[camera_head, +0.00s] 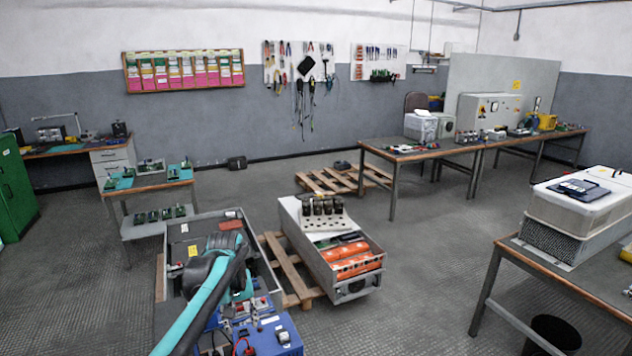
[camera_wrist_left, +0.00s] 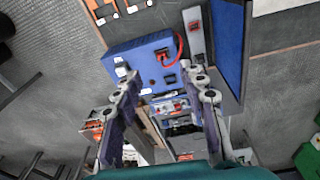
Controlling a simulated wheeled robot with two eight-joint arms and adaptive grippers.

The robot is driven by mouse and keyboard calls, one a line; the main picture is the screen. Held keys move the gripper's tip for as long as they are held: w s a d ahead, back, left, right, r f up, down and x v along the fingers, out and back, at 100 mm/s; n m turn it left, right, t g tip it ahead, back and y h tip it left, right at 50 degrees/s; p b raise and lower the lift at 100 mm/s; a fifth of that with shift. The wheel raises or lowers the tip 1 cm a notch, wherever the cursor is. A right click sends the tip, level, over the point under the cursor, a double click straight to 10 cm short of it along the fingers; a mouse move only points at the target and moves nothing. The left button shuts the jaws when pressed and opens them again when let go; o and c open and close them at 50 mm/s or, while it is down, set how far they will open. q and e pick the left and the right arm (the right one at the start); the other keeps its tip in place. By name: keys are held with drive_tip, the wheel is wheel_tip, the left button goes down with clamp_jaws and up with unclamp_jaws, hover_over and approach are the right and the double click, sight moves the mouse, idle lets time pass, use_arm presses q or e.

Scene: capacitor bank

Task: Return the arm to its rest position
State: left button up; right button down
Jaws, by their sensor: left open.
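My left arm, teal and black, comes in from the bottom left in the head view and reaches over a grey equipment cart (camera_head: 180,228). My left gripper (camera_wrist_left: 163,78) shows in the wrist view with its two fingers spread wide and nothing between them. A blue box (camera_wrist_left: 148,58) with a red cable lies beyond the fingertips; it also shows in the head view (camera_head: 273,338). I cannot tell the exact gap between fingers and box. In the head view my left gripper's fingers are hard to make out behind the arm. My right gripper is not in view.
A grey cabinet (camera_head: 297,237) with orange units stands right of the arm beside a wooden pallet (camera_head: 287,268). A small table (camera_head: 150,187) stands behind left. A workbench (camera_head: 575,280) with a white case is at right. Open floor (camera_head: 425,265) lies between cabinet and workbench.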

use_arm(q)
drive_tip(key=s+d+r+m+t, duration=0.2)
drive_tip(key=s+r+t, duration=0.15)
drive_tip(key=s, duration=0.95)
drive_tip(key=s+f+m+t, duration=0.2)
drive_tip(key=s+f, duration=0.3)
drive_tip(key=s, duration=0.8)
drive_tip(key=shift+d, duration=0.3)
